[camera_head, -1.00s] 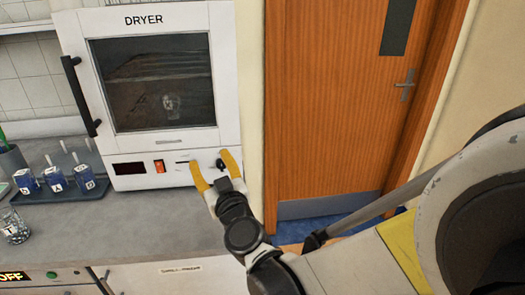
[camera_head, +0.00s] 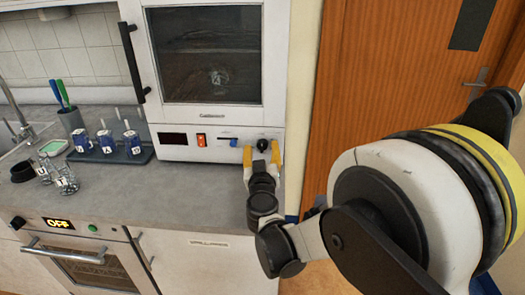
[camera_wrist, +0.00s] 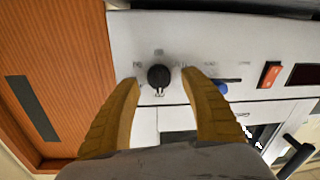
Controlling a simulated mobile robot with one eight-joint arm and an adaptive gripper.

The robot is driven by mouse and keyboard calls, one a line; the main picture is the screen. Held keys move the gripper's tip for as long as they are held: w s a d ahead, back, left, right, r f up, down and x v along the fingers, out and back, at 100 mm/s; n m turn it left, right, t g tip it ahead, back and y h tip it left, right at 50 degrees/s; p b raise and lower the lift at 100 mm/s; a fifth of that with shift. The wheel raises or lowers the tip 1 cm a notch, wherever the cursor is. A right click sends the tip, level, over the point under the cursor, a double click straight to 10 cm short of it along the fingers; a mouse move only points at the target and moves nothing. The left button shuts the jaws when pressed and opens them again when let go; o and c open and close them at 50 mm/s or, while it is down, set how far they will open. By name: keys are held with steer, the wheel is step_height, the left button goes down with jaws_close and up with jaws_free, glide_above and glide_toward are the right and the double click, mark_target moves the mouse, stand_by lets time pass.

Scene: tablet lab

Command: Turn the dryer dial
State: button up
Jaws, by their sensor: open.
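The dryer (camera_head: 205,70) is a white cabinet with a dark window, standing on the grey counter. Its black round dial (camera_head: 263,145) is at the right end of the lower control panel. In the wrist view the dial (camera_wrist: 159,76) shows between and just beyond the two yellow fingers, with markings around it. My gripper (camera_head: 261,155) is open, one finger on each side of the dial. I cannot tell whether either finger touches it. A blue slider (camera_head: 233,142) sits left of the dial, close to one finger.
A red switch (camera_head: 201,140) and a dark display (camera_head: 172,139) are further left on the panel. A wooden door (camera_head: 390,70) is to the right. An oven (camera_head: 80,262) reads OFF below.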

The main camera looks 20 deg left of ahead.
steer(key=shift+w+a, duration=0.1)
steer(key=shift+w, duration=0.4)
steer(key=shift+c, duration=0.5)
jaws_close()
